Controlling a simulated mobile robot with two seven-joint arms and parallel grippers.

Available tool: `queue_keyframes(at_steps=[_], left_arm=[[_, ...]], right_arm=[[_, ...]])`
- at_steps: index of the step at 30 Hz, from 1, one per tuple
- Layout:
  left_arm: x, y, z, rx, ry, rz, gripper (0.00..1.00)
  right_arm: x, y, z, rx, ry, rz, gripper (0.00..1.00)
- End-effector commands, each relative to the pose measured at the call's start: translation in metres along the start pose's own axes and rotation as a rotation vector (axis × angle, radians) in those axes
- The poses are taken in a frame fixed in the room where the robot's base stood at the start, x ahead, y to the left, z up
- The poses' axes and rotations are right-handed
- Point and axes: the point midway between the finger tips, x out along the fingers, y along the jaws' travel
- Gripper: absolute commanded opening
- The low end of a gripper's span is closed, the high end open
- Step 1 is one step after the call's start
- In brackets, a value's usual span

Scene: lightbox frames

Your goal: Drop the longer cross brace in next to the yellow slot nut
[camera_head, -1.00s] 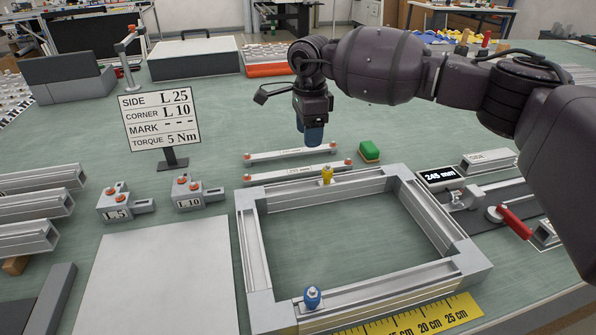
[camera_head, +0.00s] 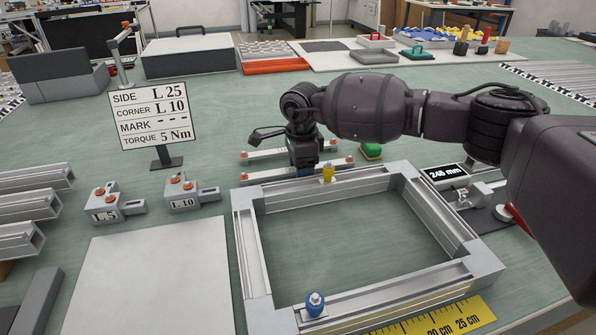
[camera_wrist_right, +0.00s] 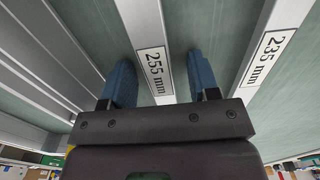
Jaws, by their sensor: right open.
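The longer cross brace, marked 255 mm (camera_wrist_right: 150,45), lies between my open right gripper's blue fingers (camera_wrist_right: 160,75) in the right wrist view, one finger on each side. In the head view this brace (camera_head: 263,176) is the nearer of two, just behind the frame, and my right gripper (camera_head: 304,170) is low over its middle. The shorter brace, marked 235 mm (camera_wrist_right: 262,65), lies parallel behind it (camera_head: 266,154). The yellow slot nut (camera_head: 328,174) sits on the far rail of the aluminium frame (camera_head: 245,225). A blue slot nut (camera_head: 316,304) sits on the near rail.
A green block (camera_head: 371,150) lies close right of the gripper. A 245 mm display (camera_head: 447,172) stands to the right. The frame's inside is clear.

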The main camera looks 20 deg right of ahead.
Motion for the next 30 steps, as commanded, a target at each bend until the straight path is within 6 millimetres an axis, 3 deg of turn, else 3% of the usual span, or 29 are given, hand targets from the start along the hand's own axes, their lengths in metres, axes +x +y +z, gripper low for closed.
queue_keyframes(at_steps=[6, 17, 26, 30], left_arm=[[-0.001, -0.001, -0.003, 0.002, 0.005, 0.0, 0.43], [0.001, 0.0, 0.0, 0.002, 0.001, 0.001, 0.43], [0.001, 0.001, 0.0, 0.001, 0.001, 0.002, 0.43], [-0.001, 0.001, -0.005, 0.001, 0.009, 0.002, 0.43]], right_arm=[[-0.002, 0.0, 0.0, 0.0, -0.001, -0.004, 0.55], [-0.002, 0.0, 0.0, 0.0, -0.001, -0.003, 0.0], [-0.004, -0.001, 0.0, 0.0, -0.002, -0.005, 0.0], [-0.019, -0.001, 0.0, 0.0, -0.003, -0.008, 0.0]])
